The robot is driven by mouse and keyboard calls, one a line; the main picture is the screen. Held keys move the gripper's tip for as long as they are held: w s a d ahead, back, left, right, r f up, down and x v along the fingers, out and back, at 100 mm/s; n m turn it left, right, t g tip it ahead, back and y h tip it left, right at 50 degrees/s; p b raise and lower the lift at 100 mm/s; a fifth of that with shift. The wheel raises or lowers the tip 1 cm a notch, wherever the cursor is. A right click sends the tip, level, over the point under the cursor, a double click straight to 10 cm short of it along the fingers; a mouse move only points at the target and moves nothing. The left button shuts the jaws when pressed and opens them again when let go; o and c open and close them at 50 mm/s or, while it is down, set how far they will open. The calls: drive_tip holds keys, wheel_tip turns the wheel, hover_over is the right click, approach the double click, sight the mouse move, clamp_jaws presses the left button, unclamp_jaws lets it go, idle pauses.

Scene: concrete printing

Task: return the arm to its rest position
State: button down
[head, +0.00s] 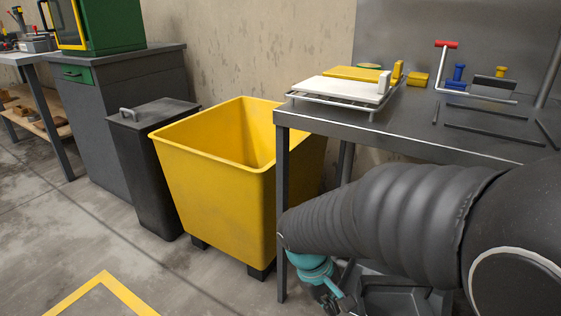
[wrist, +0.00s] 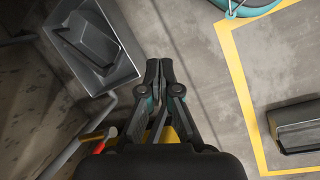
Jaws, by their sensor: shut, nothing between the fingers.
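My arm, in a dark ribbed sleeve, reaches across the lower right of the head view. My gripper (head: 330,298) hangs at its end, low beside the table leg and partly cut off by the picture's lower edge. In the wrist view my gripper (wrist: 160,78) is shut, its two dark fingertips together with nothing between them. It is above the concrete floor and apart from the things around it.
A yellow bin (head: 215,190) stands left of a metal table (head: 400,128) holding a rack, trowels and tools. A dark lidded bin (head: 150,165) is beside it. The wrist view shows a grey tub (wrist: 92,45) and a yellow floor line (wrist: 240,80).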

drive_tip(key=s+d+r+m+t+y+p, duration=0.2)
drive_tip(key=s+r+m+t+p, duration=0.1)
drive_tip(key=r, duration=0.7)
drive_tip(key=s+d+r+m+t+y+p, duration=0.2)
drive_tip(key=s+d+r+m+t, duration=0.1)
drive_tip(key=r, duration=0.7)
drive_tip(key=shift+s+r+p, duration=0.2)
drive_tip(key=shift+s+p, duration=0.2)
drive_tip(key=shift+s, duration=0.5)
drive_tip(key=shift+d, duration=0.1)
